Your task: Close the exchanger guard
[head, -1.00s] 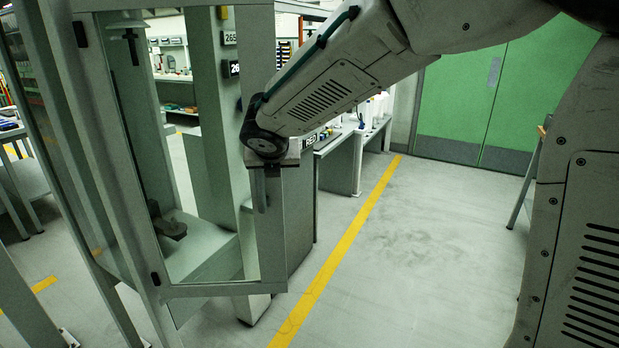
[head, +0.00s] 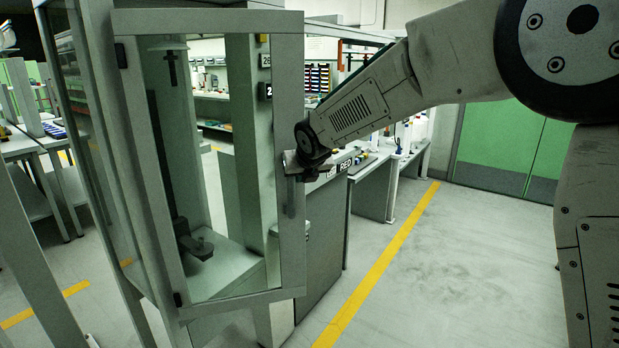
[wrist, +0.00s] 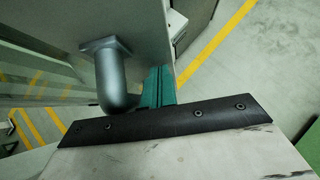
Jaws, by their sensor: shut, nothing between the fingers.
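The exchanger guard (head: 291,110) is a tall glazed door in a grey frame, with dark hinges on its left side. It stands at an angle to its cabinet, apparently part open; the exact gap is hard to judge. A grey bar handle (head: 291,197) is on its right stile. My gripper (head: 290,168) is at the guard's right edge, by the top of the handle. In the wrist view the rounded handle end (wrist: 118,88) is just beyond my dark gripper edge, beside a teal finger (wrist: 154,88). My gripper is shut and empty; whether it touches the handle is unclear.
Inside the cabinet, a dark fixture (head: 195,245) stands on a grey base. Workbenches (head: 376,185) are behind to the right. A yellow floor line (head: 385,265) runs past the cabinet, with clear floor (head: 470,270) to its right.

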